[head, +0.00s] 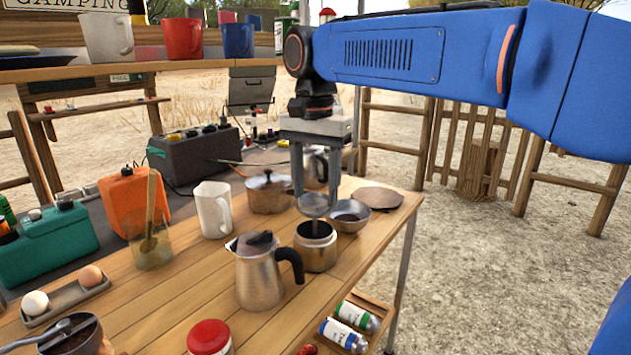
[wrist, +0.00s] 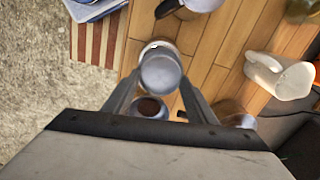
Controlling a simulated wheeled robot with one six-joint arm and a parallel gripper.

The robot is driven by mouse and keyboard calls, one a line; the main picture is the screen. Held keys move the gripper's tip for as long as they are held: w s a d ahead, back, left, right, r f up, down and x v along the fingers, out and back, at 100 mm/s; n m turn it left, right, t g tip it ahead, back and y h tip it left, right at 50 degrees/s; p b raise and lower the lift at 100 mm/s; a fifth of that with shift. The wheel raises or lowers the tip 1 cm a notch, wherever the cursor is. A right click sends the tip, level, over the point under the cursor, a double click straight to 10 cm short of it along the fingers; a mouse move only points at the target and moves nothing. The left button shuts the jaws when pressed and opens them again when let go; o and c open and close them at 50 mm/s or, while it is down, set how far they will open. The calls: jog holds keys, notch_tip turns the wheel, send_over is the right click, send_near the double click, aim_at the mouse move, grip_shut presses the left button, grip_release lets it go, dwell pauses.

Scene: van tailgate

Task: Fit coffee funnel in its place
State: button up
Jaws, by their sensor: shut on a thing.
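My gripper (head: 311,190) is shut on the coffee funnel (head: 313,206), a small grey metal cup with a spout below. The funnel is upright, above the open metal moka pot base (head: 316,250). Its spout reaches down to the base's opening; I cannot tell whether the spout is inside. In the wrist view the funnel (wrist: 160,73) sits between the fingertips (wrist: 159,85) and hides most of the base. The moka pot's upper part (head: 259,275), with a dark handle and lid, stands in front and left of the base.
A metal bowl with dark contents (head: 349,216) stands close behind and right of the base. A lidded pot (head: 269,192) and a white mug (head: 213,210) stand behind and left. A red-lidded jar (head: 210,338) is at the front. Two cans (head: 357,316) lie on a lower shelf.

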jog(key=shift+f, duration=2.7)
jog(key=o, duration=1.1)
notch_tip(320, 180, up, 17)
jog(key=shift+r, duration=0.2)
jog(key=shift+s, duration=0.1)
